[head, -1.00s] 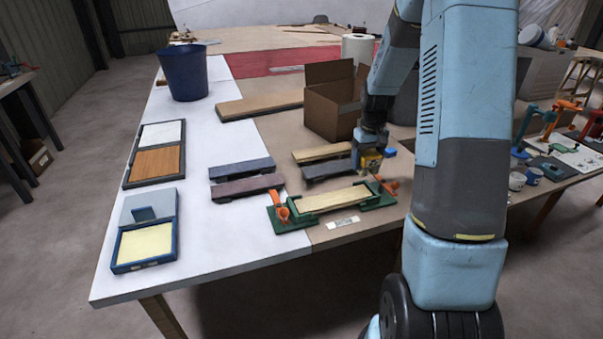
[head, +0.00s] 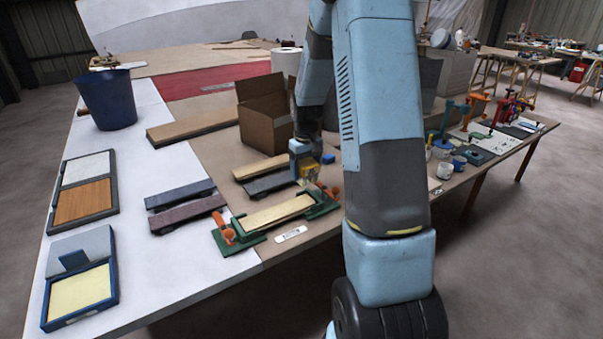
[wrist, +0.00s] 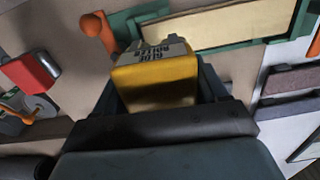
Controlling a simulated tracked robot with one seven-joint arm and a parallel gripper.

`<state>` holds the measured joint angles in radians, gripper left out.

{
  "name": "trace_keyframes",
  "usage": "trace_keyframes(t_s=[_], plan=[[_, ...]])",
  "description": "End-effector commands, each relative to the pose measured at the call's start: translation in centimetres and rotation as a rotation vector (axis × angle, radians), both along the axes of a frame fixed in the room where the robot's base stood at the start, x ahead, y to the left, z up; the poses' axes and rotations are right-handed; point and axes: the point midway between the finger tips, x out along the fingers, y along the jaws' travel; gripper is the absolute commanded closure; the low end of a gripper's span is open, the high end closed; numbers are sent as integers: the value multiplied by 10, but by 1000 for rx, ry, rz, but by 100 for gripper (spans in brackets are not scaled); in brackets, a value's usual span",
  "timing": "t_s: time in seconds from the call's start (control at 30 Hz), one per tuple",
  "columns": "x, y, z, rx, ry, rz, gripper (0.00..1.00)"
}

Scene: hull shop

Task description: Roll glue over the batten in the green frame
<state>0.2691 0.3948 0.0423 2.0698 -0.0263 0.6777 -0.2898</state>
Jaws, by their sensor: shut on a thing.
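The pale batten (head: 278,212) lies in the green frame (head: 250,240), with an orange clamp (head: 228,232) at its left end and another at its right end. My gripper (head: 307,168) is shut on the yellow glue roller (wrist: 155,80), whose label faces the wrist camera. It is at the far right end of the frame. In the wrist view the batten (wrist: 215,25) and green frame (wrist: 285,38) lie beyond the roller. I cannot tell the roller's height above the frame; no contact with the batten shows. The roller's underside is hidden.
Dark and pale boards (head: 180,194) lie left of and behind the frame. A blue tray with a pale yellow bed (head: 80,296) is at front left. A cardboard box (head: 265,125) stands close behind my arm, and a blue bucket (head: 108,98) at far left.

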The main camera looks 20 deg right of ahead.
Motion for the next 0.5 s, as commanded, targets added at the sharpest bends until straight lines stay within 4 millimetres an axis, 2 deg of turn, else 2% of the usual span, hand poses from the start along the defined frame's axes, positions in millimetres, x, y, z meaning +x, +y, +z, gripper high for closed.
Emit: trace_keyframes(t_s=[0.17, 0.5], plan=[[-1, 8, 0, 0, -1, 3, 90], [-5, 42, -1, 0, 0, 14, 90]])
